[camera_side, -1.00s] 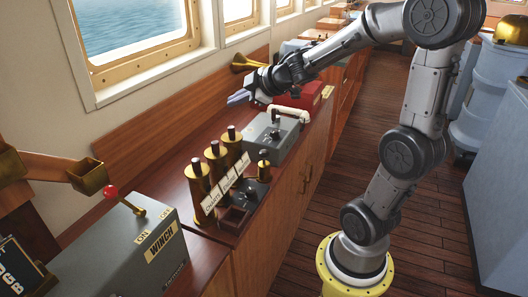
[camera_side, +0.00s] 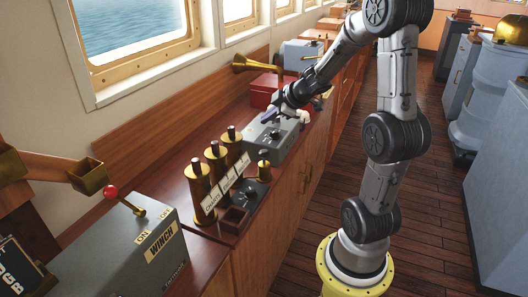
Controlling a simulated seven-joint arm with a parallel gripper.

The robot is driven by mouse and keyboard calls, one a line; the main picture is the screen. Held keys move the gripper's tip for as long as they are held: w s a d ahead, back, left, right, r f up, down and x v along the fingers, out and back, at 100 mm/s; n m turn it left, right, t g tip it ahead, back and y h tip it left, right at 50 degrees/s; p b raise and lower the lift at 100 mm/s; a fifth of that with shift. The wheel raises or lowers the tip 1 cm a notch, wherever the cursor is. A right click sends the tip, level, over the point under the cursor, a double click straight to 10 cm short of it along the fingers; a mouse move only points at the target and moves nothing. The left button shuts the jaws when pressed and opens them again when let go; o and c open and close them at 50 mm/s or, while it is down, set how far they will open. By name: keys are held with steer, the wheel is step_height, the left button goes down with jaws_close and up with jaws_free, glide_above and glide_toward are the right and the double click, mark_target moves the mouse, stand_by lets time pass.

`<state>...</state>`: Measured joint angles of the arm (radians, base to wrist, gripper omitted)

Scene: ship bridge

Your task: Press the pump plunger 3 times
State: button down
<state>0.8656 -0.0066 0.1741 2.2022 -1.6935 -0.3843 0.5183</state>
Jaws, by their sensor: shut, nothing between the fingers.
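A grey box (camera_side: 262,150) with a white pipe (camera_side: 304,117) stands on the wooden counter. A small dark knob (camera_side: 275,134) sits on its top and looks like the pump plunger, though its detail is too small to be certain. My gripper (camera_side: 267,116) is shut and empty, pointing down-left above the back of the grey box, close to the knob. I cannot tell whether the fingers touch anything. The gripper and wrist hide part of the box's back and the pipe.
Several brass cylinders with black tops (camera_side: 200,190) and a small brass piece on a dark round base (camera_side: 263,168) stand in front. A grey winch box (camera_side: 125,240) with a red-knobbed lever is at lower left. A red box (camera_side: 265,90) and brass horn (camera_side: 257,65) are behind.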

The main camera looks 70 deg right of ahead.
mark_target(267, 152)
steer(key=shift+f, duration=4.25)
steer(key=shift+f, duration=0.1)
steer(key=shift+f, duration=0.3)
steer(key=shift+f, duration=1.6)
stand_by(0.4)
steer(key=shift+r, duration=2)
